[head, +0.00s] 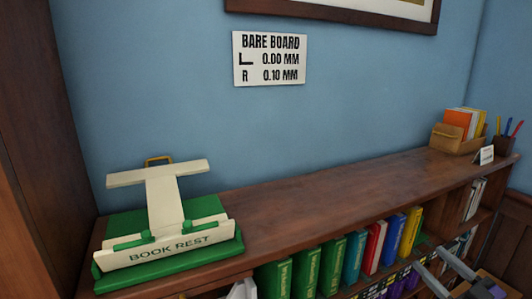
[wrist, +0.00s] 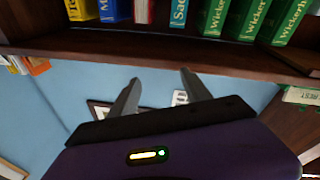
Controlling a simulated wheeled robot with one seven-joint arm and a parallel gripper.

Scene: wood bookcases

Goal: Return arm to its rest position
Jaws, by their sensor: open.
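My gripper (head: 429,257) is at the lower right of the head view, in front of the bookcase's row of books. Its two grey fingers point up and left and stand apart with nothing between them. In the wrist view my gripper (wrist: 160,76) also shows open and empty, with a wide gap between the fingertips. That view is upside down, with the shelf edge beyond the fingers. Most of my arm is hidden below the head view's frame.
A wood bookcase top (head: 330,200) runs across, mostly clear. A green and cream book rest (head: 165,225) stands at its left end. An organizer (head: 455,138) and pen cup (head: 504,146) stand at the right. Upright books (head: 352,257) fill the shelf below. A sign (head: 269,58) hangs above.

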